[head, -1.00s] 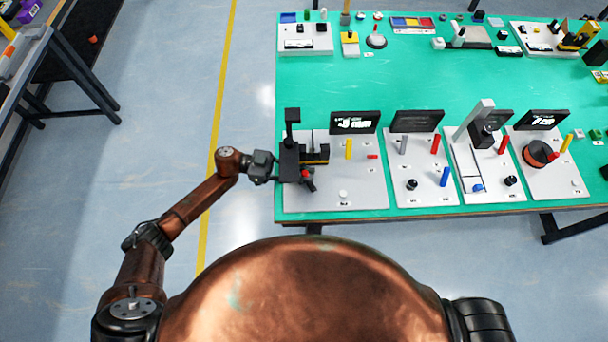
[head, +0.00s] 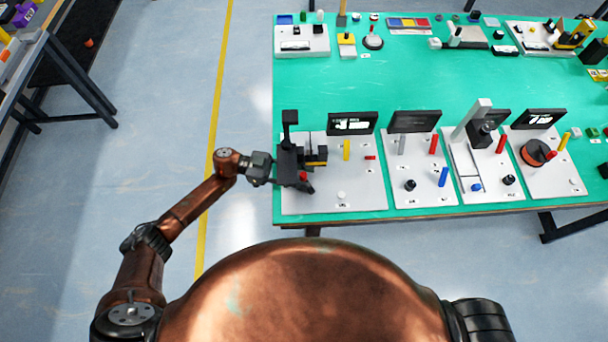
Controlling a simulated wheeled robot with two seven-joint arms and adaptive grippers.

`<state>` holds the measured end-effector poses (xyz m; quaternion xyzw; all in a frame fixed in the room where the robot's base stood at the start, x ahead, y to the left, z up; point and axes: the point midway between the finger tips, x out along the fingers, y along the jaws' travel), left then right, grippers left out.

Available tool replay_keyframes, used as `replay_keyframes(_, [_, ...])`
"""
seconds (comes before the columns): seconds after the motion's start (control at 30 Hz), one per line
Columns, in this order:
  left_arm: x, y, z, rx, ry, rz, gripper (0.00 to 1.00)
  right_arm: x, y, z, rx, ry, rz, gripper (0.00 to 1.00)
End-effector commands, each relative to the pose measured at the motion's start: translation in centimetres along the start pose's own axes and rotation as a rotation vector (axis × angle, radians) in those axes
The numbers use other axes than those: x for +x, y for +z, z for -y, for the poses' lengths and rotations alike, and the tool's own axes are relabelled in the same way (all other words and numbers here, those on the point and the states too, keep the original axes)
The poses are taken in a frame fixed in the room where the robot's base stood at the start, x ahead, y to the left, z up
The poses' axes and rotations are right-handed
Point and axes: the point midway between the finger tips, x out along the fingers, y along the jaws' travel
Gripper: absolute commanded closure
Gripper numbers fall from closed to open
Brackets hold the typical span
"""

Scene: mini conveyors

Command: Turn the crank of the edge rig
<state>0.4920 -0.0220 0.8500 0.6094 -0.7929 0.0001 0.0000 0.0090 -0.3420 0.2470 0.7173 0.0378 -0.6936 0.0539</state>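The rig at the table's left front edge has a light grey base plate (head: 362,192). A small red knob (head: 303,176) shows at its left side, which looks like the crank's handle. My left gripper (head: 309,175) reaches in from the left over this side of the plate, its dark parts right around the red knob. The gripper and the dark rig parts overlap, so I cannot tell whether the fingers are closed on the knob. The crank's arm and axle are hidden. My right gripper is not in view.
A yellow post (head: 346,150), a white knob (head: 341,196) and a black display (head: 352,123) stand on the same plate. More plates with coloured posts follow to the right, one with an orange-brown disc (head: 534,152).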

Motion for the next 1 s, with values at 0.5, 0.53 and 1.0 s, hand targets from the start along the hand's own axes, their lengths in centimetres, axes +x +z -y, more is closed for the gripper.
replay_keyframes(0.5, [-5.0, 0.0, 0.1, 0.0, -0.004, 0.003, 0.66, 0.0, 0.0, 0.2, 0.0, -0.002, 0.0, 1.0])
replay_keyframes(0.53, [-5.5, 0.0, 0.1, 0.0, -0.003, 0.003, 0.66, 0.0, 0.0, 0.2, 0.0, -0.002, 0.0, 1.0])
replay_keyframes(1.0, [-8.1, 0.0, 0.0, 0.0, 0.0, 0.0, 0.66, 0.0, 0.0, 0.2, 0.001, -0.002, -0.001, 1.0])
